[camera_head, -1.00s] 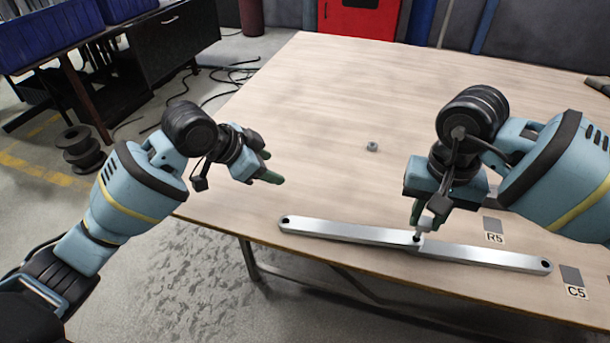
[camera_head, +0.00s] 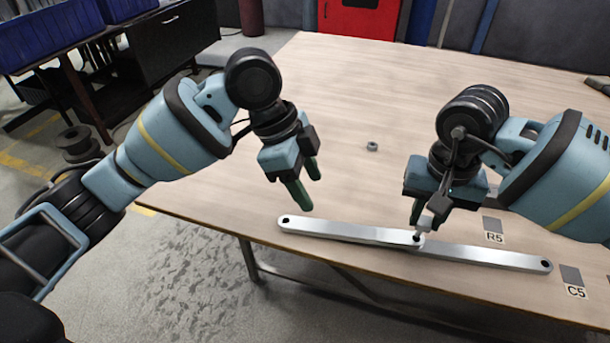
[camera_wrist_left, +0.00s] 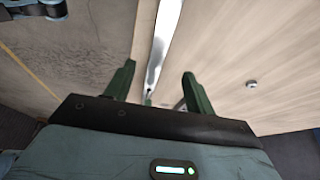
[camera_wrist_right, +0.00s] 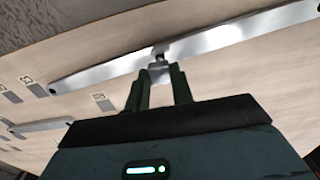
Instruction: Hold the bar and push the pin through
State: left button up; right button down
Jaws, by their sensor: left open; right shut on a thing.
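A long silver bar (camera_head: 335,230) lies near the table's front edge, its right end over the end of a second silver bar (camera_head: 490,257). A small pin (camera_head: 418,237) stands at the hole where they overlap. My right gripper (camera_head: 428,217) points down there and is shut on the pin; its head (camera_wrist_right: 159,66) shows at the fingertips in the right wrist view. How deep the pin sits is hidden. My left gripper (camera_head: 308,191) is open and empty above the table, behind the first bar's left half. The bar (camera_wrist_left: 160,45) runs ahead between its fingers in the left wrist view.
A small nut-like part (camera_head: 372,146) lies mid-table. Labels R5 (camera_head: 494,238) and C5 (camera_head: 576,292) with grey patches are at the right. Another grey bar (camera_wrist_right: 42,127) lies on the table in the right wrist view.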

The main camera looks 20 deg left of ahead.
aim_at(332, 227)
pick_arm(q)
jog(key=x, duration=1.1)
jog(key=shift+d+f, duration=0.1)
jog(key=shift+c, duration=0.3)
grip_shut()
pick_arm(e)
jog(key=shift+f, duration=1.7)
dwell(1.6)
jog(key=c, duration=1.1)
grip_release()
jog(key=shift+c, duration=0.2)
jog(key=shift+r, duration=3)
